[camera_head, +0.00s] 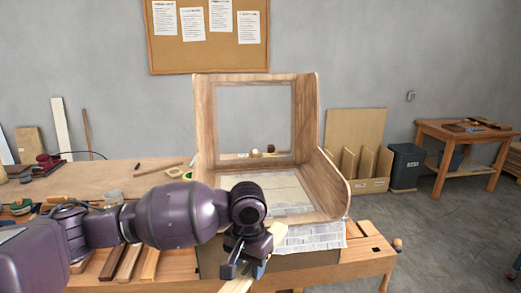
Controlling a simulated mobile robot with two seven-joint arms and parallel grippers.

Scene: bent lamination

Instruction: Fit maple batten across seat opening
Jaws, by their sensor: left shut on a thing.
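The bent wooden seat shell (333,187) stands on the bench, with an upright back that has a square cutout. Its seat opening (270,193) shows behind my left arm and is partly hidden by it. My left gripper (245,267) points down in front of the shell's front edge. It is shut on a pale batten (237,286), which slants from the bottom of the picture up to the right behind the gripper. The batten's upper end shows beside the wrist, near the seat's front edge; contact with the shell cannot be told. My right gripper is not in view.
The workbench (366,244) carries printed paper under the shell. Several wood strips (128,263) lie at the front left. A long table (140,178) with tools and a jar stands behind my arm. A dark bin (406,168) and a side table (463,135) stand at the right.

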